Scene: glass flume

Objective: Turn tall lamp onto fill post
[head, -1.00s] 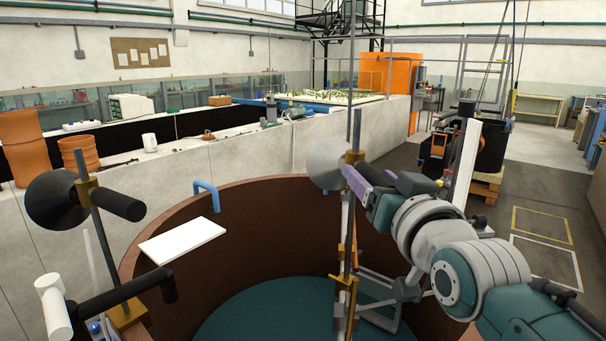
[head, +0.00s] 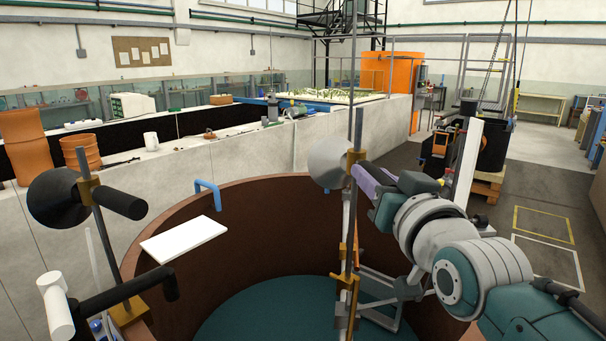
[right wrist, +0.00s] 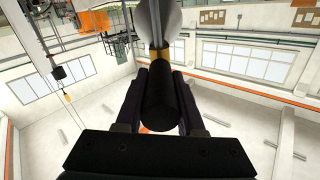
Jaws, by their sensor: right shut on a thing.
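The tall lamp (head: 327,162) has a grey cone-shaped shade and sits in a brass clamp (head: 355,157) high on a thin upright rod. In the head view its shade points to the left. My right gripper (head: 362,178), with lavender fingers, is at the lamp's rear, just right of the rod. In the right wrist view my right gripper (right wrist: 160,95) is shut on the lamp's dark cylindrical handle (right wrist: 160,100), and the shade shows beyond it. The fingertips are partly hidden in the head view. I cannot tell which post is the fill post. My left gripper is not in view.
A round brown tank (head: 270,205) lies below the lamp. A second, dark lamp (head: 58,198) on its own rod stands at the left. A white panel (head: 184,240) is by the tank's rim. A white upright post (head: 467,165) stands behind my right arm.

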